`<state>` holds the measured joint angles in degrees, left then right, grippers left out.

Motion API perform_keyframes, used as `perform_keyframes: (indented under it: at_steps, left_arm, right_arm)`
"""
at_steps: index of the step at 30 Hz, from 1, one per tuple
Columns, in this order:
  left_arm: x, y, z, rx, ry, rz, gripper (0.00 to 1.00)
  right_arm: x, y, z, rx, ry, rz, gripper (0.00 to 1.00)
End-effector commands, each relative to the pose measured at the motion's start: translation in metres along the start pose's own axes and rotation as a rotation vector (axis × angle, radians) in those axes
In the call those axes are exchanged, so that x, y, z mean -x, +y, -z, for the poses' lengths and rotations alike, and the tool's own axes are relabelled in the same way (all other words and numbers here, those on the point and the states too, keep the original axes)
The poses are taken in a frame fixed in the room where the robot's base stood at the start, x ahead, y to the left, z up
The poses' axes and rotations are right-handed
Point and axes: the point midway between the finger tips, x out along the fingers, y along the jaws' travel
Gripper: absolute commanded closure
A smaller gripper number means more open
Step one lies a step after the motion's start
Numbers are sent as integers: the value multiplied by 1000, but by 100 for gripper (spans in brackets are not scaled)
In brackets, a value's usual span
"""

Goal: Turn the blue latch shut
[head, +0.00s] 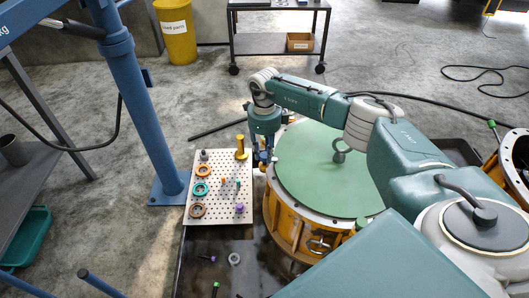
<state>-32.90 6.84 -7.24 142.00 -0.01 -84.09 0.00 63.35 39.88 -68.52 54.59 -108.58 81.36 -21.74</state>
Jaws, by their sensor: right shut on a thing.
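My right gripper (262,160) points down at the left rim of a large orange drum-shaped housing (285,217) with a green top (320,180). It is shut on a small blue part at that rim, which I take to be the blue latch (272,158). The fingers and wrist hide most of the latch, so its turned angle cannot be told. My left gripper is not in view.
A perforated board (212,216) with colored rings, pegs and a gold post (241,147) lies left of the housing. A blue post (145,100) stands further left. A cart (278,40) and a yellow bin (176,35) stand behind. Open floor lies between.

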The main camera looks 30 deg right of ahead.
Motion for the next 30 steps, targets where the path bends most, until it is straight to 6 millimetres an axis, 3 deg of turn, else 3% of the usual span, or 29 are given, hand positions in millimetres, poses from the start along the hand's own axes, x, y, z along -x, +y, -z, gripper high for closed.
perform_keyframes:
  at_steps: [19,20,22,30]
  left_arm:
    - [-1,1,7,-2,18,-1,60]
    - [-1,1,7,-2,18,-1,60]
    - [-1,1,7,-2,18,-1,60]
    - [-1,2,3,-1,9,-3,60]
  right_arm:
    - [1,-1,-1,50,-2,3,100]
    - [1,-1,-1,50,-2,3,70]
    - [1,-1,-1,50,-2,3,56]
    - [1,0,0,49,-1,1,55]
